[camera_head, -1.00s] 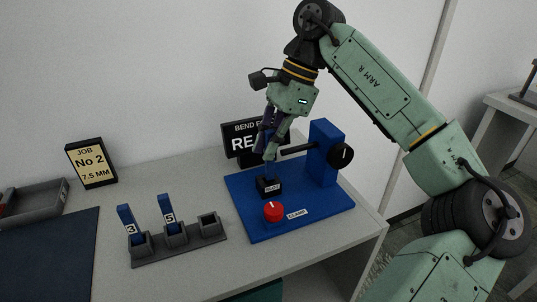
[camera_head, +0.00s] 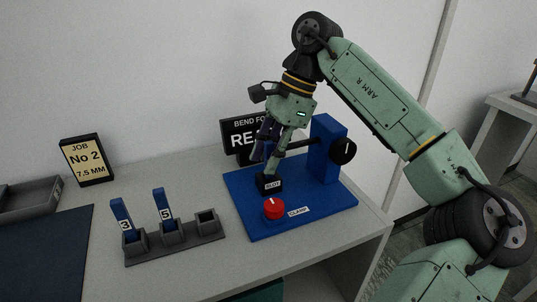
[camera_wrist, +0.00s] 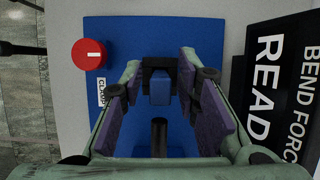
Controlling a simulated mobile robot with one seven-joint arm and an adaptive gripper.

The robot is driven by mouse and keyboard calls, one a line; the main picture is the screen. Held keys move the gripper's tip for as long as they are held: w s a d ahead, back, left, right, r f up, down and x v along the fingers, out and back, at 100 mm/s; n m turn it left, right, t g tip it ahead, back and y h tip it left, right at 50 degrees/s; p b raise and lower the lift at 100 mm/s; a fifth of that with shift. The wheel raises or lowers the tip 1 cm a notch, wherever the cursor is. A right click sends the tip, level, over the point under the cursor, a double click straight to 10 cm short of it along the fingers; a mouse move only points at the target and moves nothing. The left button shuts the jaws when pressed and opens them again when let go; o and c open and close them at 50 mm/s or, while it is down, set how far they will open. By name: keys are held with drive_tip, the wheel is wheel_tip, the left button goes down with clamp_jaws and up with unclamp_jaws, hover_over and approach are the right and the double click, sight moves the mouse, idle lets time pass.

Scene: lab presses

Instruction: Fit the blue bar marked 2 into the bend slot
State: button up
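The blue bar (camera_wrist: 160,92) stands in the black slot block (camera_wrist: 159,64) on the blue press base, between my fingers in the wrist view. Its number does not show. In the head view the slot block, labelled SLOT (camera_head: 268,183), sits under my gripper (camera_head: 268,165), and my fingers mostly hide the bar. In the wrist view my gripper (camera_wrist: 162,88) is open, its purple pads apart on both sides of the bar with gaps. I cannot tell how deep the bar sits.
The press base (camera_head: 315,215) carries a red CLAMP knob (camera_head: 274,208) and a black rod (camera_wrist: 159,137) pointing toward the bar. A grey rack (camera_head: 180,247) holds bars 3 (camera_head: 122,217) and 5 (camera_head: 164,208); its right socket is empty. The job sign (camera_head: 86,160) reads No 2, 7.5 MM.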

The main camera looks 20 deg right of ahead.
drive_tip(key=shift+r, duration=0.25)
drive_tip(key=p+v, duration=0.1)
drive_tip(key=v, duration=1.1)
drive_tip(key=shift+p, duration=0.4)
drive_tip(key=shift+s, duration=0.1)
